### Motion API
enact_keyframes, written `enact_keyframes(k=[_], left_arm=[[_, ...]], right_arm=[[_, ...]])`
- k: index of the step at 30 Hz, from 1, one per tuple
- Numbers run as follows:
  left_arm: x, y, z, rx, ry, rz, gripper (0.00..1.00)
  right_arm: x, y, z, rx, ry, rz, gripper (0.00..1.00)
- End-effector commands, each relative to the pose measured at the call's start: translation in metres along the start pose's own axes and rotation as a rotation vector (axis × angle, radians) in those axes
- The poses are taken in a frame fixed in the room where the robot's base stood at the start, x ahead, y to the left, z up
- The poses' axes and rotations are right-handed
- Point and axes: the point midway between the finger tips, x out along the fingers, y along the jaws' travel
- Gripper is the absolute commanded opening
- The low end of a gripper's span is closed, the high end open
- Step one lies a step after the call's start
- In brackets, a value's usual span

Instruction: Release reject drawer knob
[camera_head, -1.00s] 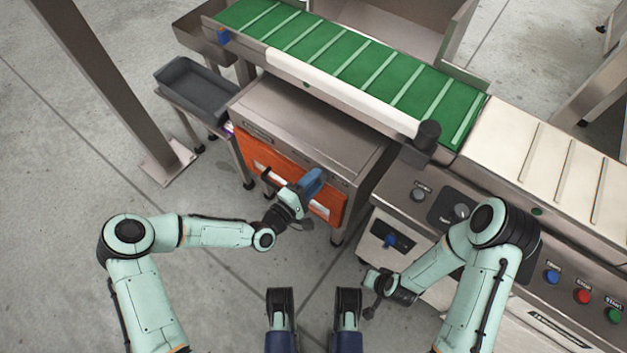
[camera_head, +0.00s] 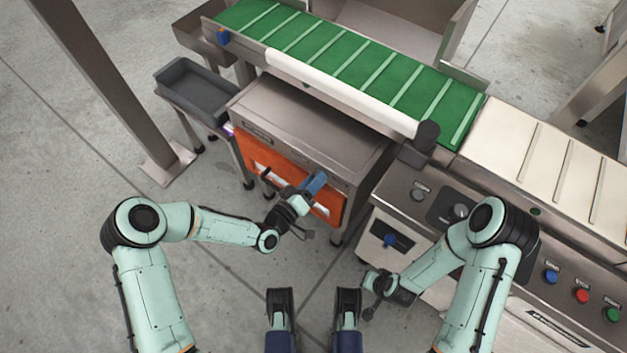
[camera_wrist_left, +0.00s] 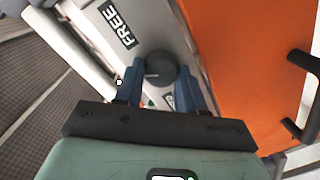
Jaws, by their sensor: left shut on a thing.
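The round black knob (camera_wrist_left: 160,72) sits on the grey front panel of the steel cabinet, beside the orange drawer front (camera_wrist_left: 235,65). A "FREE" label (camera_wrist_left: 118,27) is on the panel near it, and a pale line marks the knob's face. My left gripper (camera_head: 314,182) is shut on the knob, with its blue fingers (camera_wrist_left: 158,88) on either side of it in the left wrist view. In the head view the gripper hides the knob. The orange drawer (camera_head: 262,163) lies below the panel. My right gripper (camera_head: 372,290) hangs before the control cabinet; its fingers are unclear.
A black handle (camera_wrist_left: 300,90) stands out from the drawer front near my left gripper. A green conveyor belt (camera_head: 340,57) runs above the cabinet. A grey tray (camera_head: 197,88) stands left, beside a steel post (camera_head: 100,80).

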Motion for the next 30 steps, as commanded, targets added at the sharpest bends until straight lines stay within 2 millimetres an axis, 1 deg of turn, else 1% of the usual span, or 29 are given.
enact_keyframes(k=[6, 13, 21, 30], left_arm=[[-0.0003, 0.0, 0.0004, 0.153, 0.006, -0.011, 0.09], [-0.0003, 0.0005, 0.0002, 0.255, 0.012, -0.017, 0.09], [-0.0004, 0.0004, 0.0005, 0.299, 0.013, -0.021, 0.09], [-0.0004, 0.0004, 0.0005, 0.302, 0.013, -0.021, 0.09]], right_arm=[[0.0017, 0.0006, -0.0024, 0.001, 0.007, 0.0, 0.0], [0.0027, 0.001, -0.0042, 0.001, 0.012, 0.001, 0.0], [0.0032, 0.0012, -0.0051, 0.001, 0.015, 0.001, 0.0], [0.0031, 0.0012, -0.0052, 0.001, 0.015, 0.001, 0.0]])
